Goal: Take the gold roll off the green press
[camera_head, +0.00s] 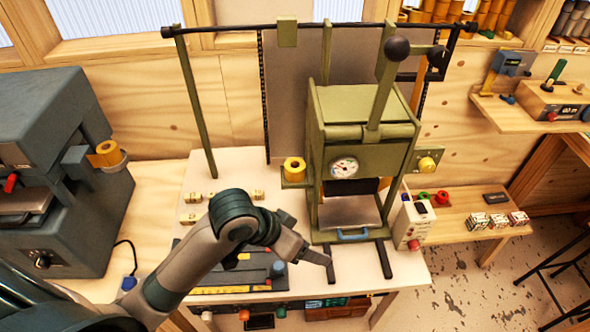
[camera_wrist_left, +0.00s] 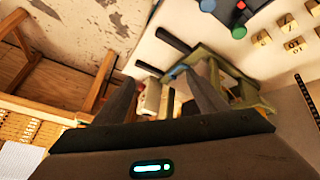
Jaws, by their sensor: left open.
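The green press (camera_head: 362,140) stands on the white table, with a dial on its front and a lever with a dark ball on top. A gold roll (camera_head: 294,168) sits on a small bracket at the press's left side. My left gripper (camera_head: 318,257) is below and to the right of this roll, low in front of the press, and not touching the roll. In the left wrist view the two fingers (camera_wrist_left: 165,88) are apart with nothing gripped. Part of the green press (camera_wrist_left: 232,82) shows beyond them; I cannot make out the gold roll there. My right gripper is not in view.
A yellow knob-like piece (camera_head: 427,164) is on the press's right side. A grey machine (camera_head: 55,165) at left holds another gold roll (camera_head: 108,152). A white box (camera_head: 415,220) stands right of the press. A green post (camera_head: 195,105) rises at the table's back left.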

